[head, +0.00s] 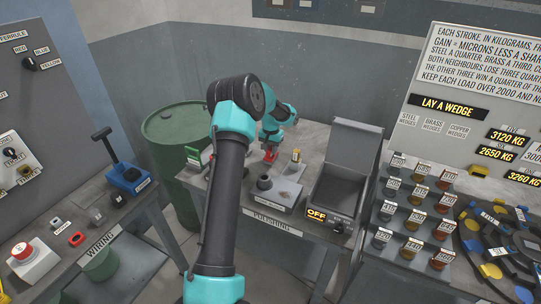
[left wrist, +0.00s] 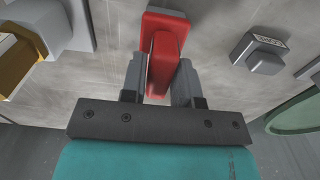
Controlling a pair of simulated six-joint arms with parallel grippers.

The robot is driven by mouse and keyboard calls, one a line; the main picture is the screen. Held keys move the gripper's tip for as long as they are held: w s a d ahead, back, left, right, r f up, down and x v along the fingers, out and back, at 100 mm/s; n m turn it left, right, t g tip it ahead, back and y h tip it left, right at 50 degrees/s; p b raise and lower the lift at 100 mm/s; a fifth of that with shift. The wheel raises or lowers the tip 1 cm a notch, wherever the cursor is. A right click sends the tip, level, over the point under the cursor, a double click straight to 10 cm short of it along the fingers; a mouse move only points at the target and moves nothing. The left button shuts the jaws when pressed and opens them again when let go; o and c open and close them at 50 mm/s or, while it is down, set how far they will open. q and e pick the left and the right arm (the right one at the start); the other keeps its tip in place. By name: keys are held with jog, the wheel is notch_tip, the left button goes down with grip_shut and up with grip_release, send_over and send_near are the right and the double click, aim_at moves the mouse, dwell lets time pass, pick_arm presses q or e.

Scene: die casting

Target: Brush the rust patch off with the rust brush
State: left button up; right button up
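A red tool (head: 270,154), which looks like the rust brush, is at the back left of the polishing bench. My left gripper (head: 268,146) reaches down over it. In the left wrist view the gripper (left wrist: 160,82) has one finger on each side of the red tool's upright part (left wrist: 163,62), with no clear gap, so it looks shut on it. The tool's wider red end (left wrist: 166,22) is beyond the fingers, close to the bench top. Its bristles are hidden. I cannot make out a rust patch for certain. My right gripper is not in view.
An open grey box (head: 345,170) stands right of the tool on the polishing bench (head: 312,160). A green drum (head: 178,130) is behind left. A grey labelled block (left wrist: 262,52) is nearby.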

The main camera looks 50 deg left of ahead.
pick_arm(q)
grip_shut()
jog(key=shift+r, duration=3)
jog(key=shift+d+r, duration=0.1)
